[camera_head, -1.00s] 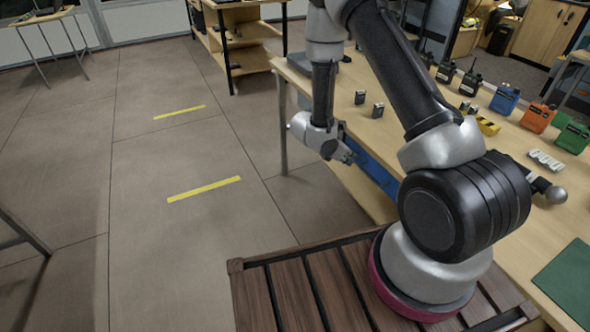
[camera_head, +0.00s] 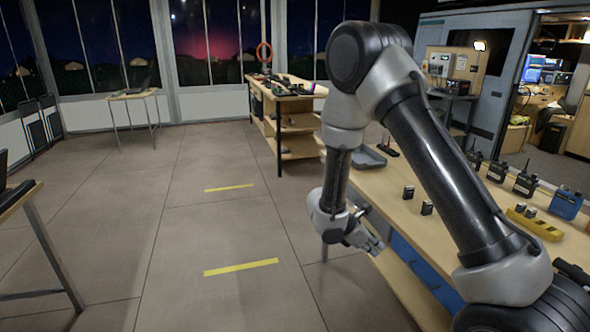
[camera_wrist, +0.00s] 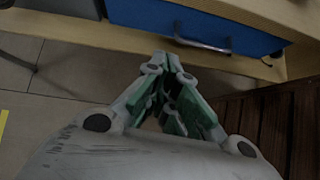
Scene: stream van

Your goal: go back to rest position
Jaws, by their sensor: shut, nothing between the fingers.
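My gripper (camera_head: 371,244) hangs at the left front edge of the long wooden table (camera_head: 405,215) in the head view, over the floor side. In the wrist view my gripper (camera_wrist: 167,62) has its fingertips together with nothing between them. A blue drawer front (camera_wrist: 200,22) with a handle lies ahead of the fingertips under the table edge, apart from them. My arm is bent, its elbow high in the head view, and it hides part of the table.
On the table stand small black devices (camera_head: 427,208), several radios (camera_head: 497,172), a yellow tray (camera_head: 535,224) and a blue pouch (camera_head: 567,203). A shelf bench (camera_head: 292,122) stands behind. The floor (camera_head: 190,235) with yellow strips is clear on the left.

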